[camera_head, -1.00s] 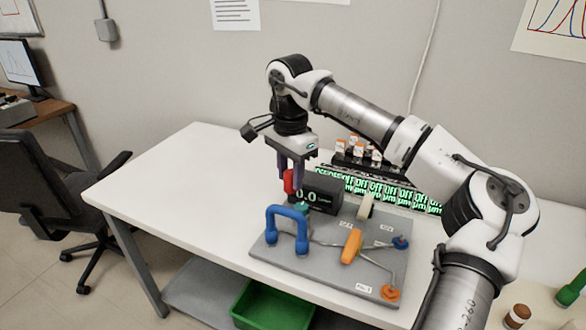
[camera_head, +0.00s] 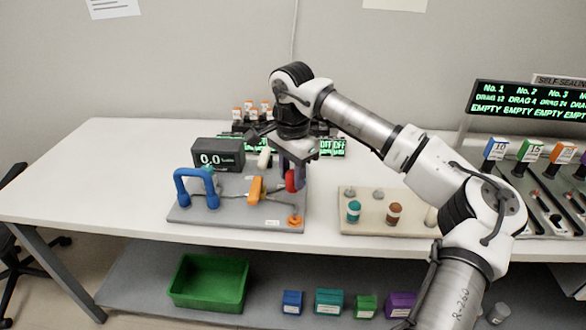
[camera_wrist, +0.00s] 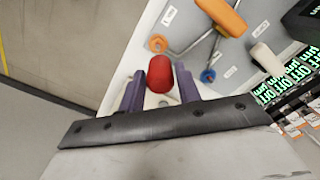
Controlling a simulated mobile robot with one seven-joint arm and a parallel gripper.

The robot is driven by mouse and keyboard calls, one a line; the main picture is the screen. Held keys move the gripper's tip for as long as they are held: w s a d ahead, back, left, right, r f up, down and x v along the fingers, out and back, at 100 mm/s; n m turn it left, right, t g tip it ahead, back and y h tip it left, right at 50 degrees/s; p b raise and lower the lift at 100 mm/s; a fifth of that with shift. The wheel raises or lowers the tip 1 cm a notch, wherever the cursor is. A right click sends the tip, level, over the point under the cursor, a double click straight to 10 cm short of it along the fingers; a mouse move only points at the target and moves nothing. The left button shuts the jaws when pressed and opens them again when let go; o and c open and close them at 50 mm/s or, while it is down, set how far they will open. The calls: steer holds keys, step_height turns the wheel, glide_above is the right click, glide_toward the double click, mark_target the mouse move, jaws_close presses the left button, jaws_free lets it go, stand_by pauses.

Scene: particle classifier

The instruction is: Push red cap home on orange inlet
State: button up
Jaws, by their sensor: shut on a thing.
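My gripper (camera_head: 291,180) is shut on the red cap (camera_head: 292,181) and holds it at the right side of the grey board (camera_head: 235,221). In the wrist view the red cap (camera_wrist: 159,76) sits between the two purple fingers. The orange inlet (camera_head: 295,220) is at the board's front right corner, below the cap in the head view. In the wrist view the orange inlet (camera_wrist: 157,43) shows just beyond the cap, apart from it. How high the cap is above the board is hard to tell.
On the board are a blue arched handle (camera_head: 196,184), an orange lever (camera_head: 254,190) and a black display box (camera_head: 218,155). A beige tray (camera_head: 375,221) with small caps lies to the right. The table's left part is clear.

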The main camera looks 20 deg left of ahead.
steer(key=shift+d, duration=0.35)
steer(key=shift+f, duration=0.15)
steer(key=shift+f+b, duration=2.1)
steer(key=shift+f, duration=0.75)
steer(key=shift+f+b, duration=1.3)
steer(key=shift+f, duration=0.45)
steer(key=o, duration=1.1)
steer(key=shift+c, duration=0.2)
steer(key=shift+r, duration=0.1)
